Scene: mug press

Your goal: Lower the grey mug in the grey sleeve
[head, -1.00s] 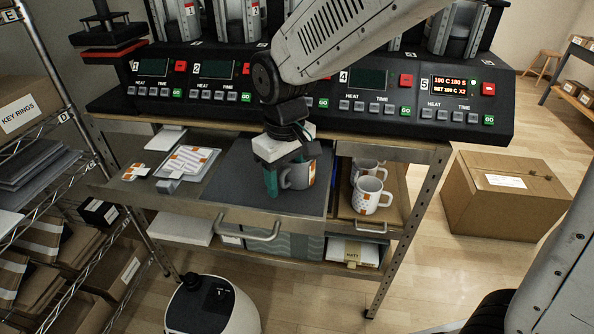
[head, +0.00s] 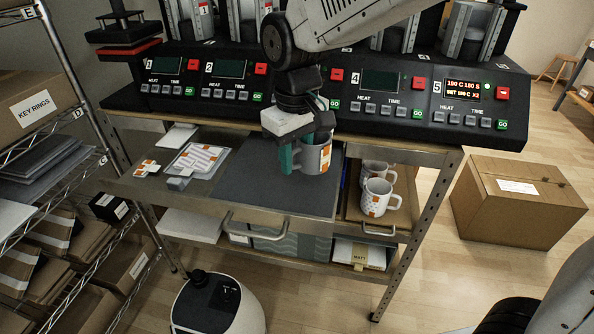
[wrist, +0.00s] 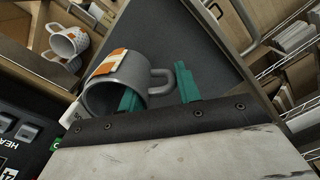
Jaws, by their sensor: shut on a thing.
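The grey mug (head: 317,157) has an orange and white print and hangs in my gripper (head: 299,156), apparently just above the dark mat. In the wrist view the grey mug (wrist: 115,85) lies between and around the teal fingers of my gripper (wrist: 158,92). One finger is at the mug's open mouth, the other on the far side of its handle. Grey metal sleeves stand on the press row at the back, such as one at the right (head: 474,28). I cannot tell which is the grey sleeve. My arm hides the middle of the row.
A sheet tray (head: 197,160) lies left. The press panel (head: 380,100) spans the back. A cardboard box (head: 517,200) stands on the floor.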

